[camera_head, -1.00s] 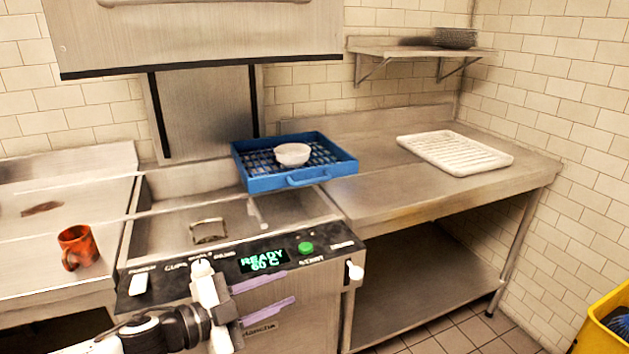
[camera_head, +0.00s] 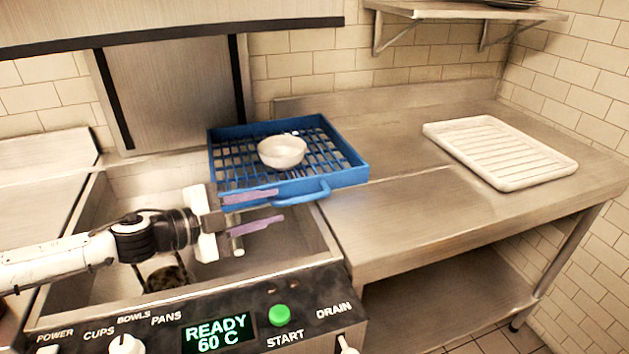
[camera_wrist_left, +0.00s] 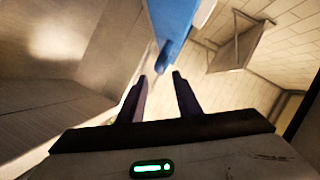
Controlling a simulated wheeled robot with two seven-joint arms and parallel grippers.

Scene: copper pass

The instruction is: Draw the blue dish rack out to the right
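The blue dish rack (camera_head: 345,176) sits partly over the dishwasher basin and partly at the left end of the steel counter. A white bowl (camera_head: 282,152) stands in it. The rack has a blue handle (camera_head: 303,194) on its front side. My left gripper (camera_head: 281,206) is open just in front of the rack, left of the handle, with its fingers pointing right. In the left wrist view, a blue part of the rack (camera_wrist_left: 173,25) hangs beyond the two parted, empty fingers (camera_wrist_left: 160,80). My right gripper is in neither view.
A white ribbed tray (camera_head: 498,152) lies on the right of the steel counter (camera_head: 400,225). The counter between rack and tray is clear. The dishwasher panel (camera_head: 240,325) reads READY 60 C. A wall shelf (camera_head: 465,10) hangs above.

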